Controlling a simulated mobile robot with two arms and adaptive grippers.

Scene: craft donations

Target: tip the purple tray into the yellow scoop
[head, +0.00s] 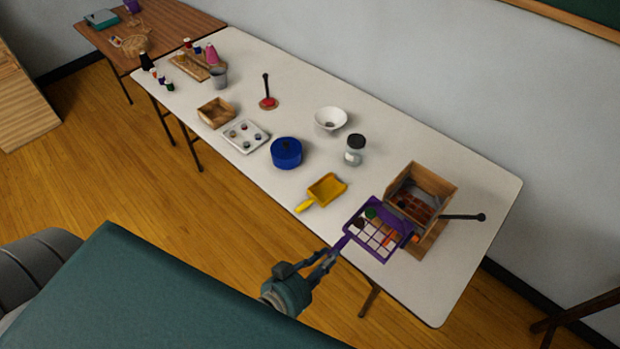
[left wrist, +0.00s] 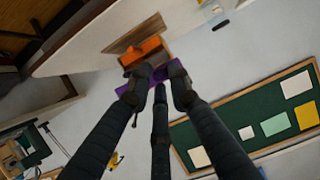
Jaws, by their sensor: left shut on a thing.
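My left gripper (head: 334,251) is shut on the handle of the purple tray (head: 362,248) near the table's front right edge. In the left wrist view, a purple part of the tray (left wrist: 168,71) shows between the fingertips, with an orange thing (left wrist: 143,53) beyond. My right gripper is not in view.
A wooden box (head: 440,176) with a dark handle stands right behind the tray. A jar (head: 355,150), a white bowl (head: 331,119), a blue pot (head: 286,153) and a muffin tin (head: 246,136) stand further left. White table (head: 455,285) is bare at the right end.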

